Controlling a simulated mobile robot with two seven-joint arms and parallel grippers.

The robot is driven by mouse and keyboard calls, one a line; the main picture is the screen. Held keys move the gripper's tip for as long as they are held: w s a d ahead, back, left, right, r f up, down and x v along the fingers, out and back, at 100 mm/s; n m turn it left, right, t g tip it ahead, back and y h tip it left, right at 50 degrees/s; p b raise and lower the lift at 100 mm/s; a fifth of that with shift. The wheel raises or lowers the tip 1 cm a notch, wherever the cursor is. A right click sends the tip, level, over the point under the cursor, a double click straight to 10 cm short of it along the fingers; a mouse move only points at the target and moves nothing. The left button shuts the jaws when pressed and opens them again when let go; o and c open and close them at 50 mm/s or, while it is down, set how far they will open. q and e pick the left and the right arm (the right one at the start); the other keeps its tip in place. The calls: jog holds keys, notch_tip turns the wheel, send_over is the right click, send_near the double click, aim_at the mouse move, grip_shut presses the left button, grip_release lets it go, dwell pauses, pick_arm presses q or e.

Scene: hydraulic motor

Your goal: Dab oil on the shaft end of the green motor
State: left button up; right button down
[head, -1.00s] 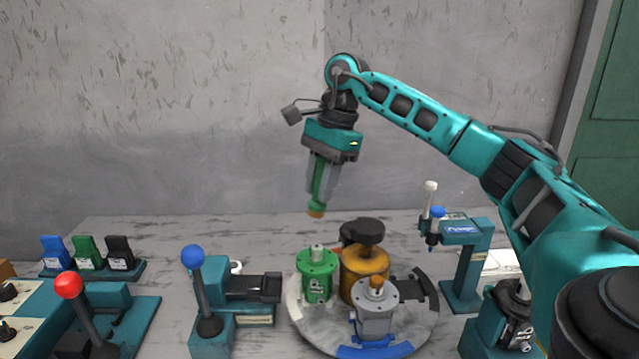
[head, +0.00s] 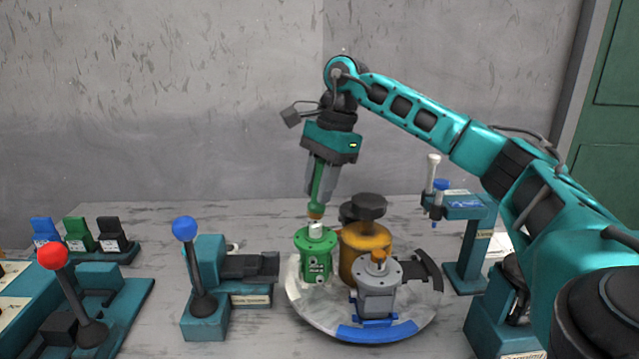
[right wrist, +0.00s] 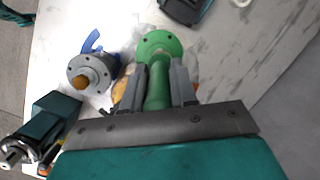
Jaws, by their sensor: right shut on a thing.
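The green motor (head: 317,262) stands upright at the left of a round plate, its pale shaft end (head: 316,230) pointing up. My right gripper (head: 321,187) is shut on a green dabber (head: 316,207), which points down with a brownish tip. The tip is right above the shaft end; whether it touches cannot be told. In the right wrist view the dabber (right wrist: 157,92) sits between the fingers (right wrist: 158,76), with the green motor's flange (right wrist: 158,43) beyond; the shaft end is hidden there. My left gripper is not in view.
An orange motor (head: 362,255) with a dark top and a grey motor (head: 379,290) with an orange shaft tip share the round plate (head: 305,305). A blue-knobbed lever (head: 186,230) stands left, a teal stand (head: 466,245) right. The air above the motors is otherwise clear.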

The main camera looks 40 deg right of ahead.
aim_at(319, 159)
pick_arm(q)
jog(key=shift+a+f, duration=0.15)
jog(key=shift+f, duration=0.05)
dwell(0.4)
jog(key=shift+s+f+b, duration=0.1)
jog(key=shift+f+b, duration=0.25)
pick_arm(e)
jog(key=shift+f, duration=0.6)
dwell(0.5)
